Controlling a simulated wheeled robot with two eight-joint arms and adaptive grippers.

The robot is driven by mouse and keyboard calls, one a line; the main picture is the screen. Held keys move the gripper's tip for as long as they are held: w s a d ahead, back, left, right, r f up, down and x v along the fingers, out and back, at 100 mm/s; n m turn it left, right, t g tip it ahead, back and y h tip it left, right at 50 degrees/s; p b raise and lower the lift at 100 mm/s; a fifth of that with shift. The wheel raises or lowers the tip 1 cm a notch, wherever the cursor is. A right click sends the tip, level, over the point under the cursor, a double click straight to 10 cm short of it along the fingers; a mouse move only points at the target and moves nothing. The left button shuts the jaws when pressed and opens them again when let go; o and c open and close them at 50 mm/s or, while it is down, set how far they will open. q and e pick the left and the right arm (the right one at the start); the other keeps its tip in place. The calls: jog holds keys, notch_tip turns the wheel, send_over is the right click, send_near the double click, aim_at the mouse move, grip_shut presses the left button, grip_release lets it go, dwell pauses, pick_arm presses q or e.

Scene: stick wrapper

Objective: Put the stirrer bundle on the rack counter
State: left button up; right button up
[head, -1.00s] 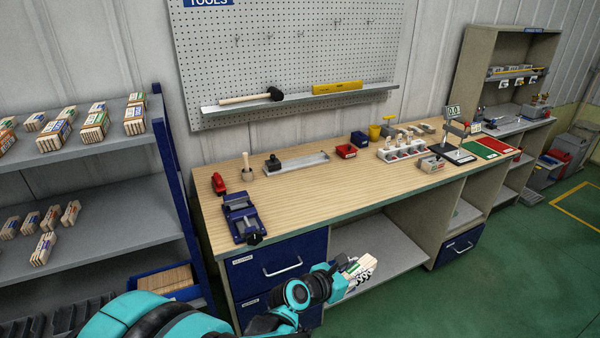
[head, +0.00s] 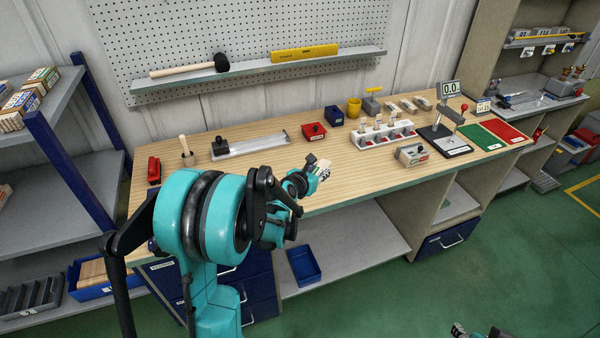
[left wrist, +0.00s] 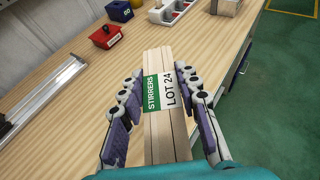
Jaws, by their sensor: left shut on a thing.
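The stirrer bundle (left wrist: 164,120) is a block of pale wooden sticks with a green and white band reading "STIRRERS LOT 24". My left gripper (left wrist: 164,100) is shut on it, with fingers along both sides in the left wrist view. In the head view the left gripper (head: 321,172) holds the bundle over the front part of the wooden workbench (head: 350,172); the bundle is mostly hidden there. A tall rack with a counter-high shelf (head: 545,108) stands at the far right. Part of my right gripper (head: 459,329) shows at the bottom edge; its fingers are unclear.
A blue bin (head: 303,266) is under the bench. Green floor is clear in front.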

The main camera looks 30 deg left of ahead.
pick_arm(q)
jog(key=shift+n+y, duration=0.4)
jog(key=shift+y, duration=0.1)
jog(key=w+a+f+b, duration=0.1)
jog(key=w+a+f, duration=0.1)
jog(key=a, duration=0.2)
jog(key=w+a+f+b, duration=0.1)
jog(key=w+a+f, duration=0.1)
jog(key=a, duration=0.3)
jog(key=w+a+f+b, duration=0.1)
jog(key=w+a+f, duration=0.1)
jog(key=a, duration=0.3)
jog(key=shift+w+a+f, duration=0.15)
jog(key=shift+w+f, duration=0.05)
jog(key=shift+f, duration=0.4)
notch_tip(320, 180, down, 4)
jog(key=shift+f+b, duration=0.1)
jog(key=shift+b, duration=0.6)
jog(key=shift+r, duration=0.2)
jog(key=shift+f, duration=0.15)
jog(key=o, duration=1.2)
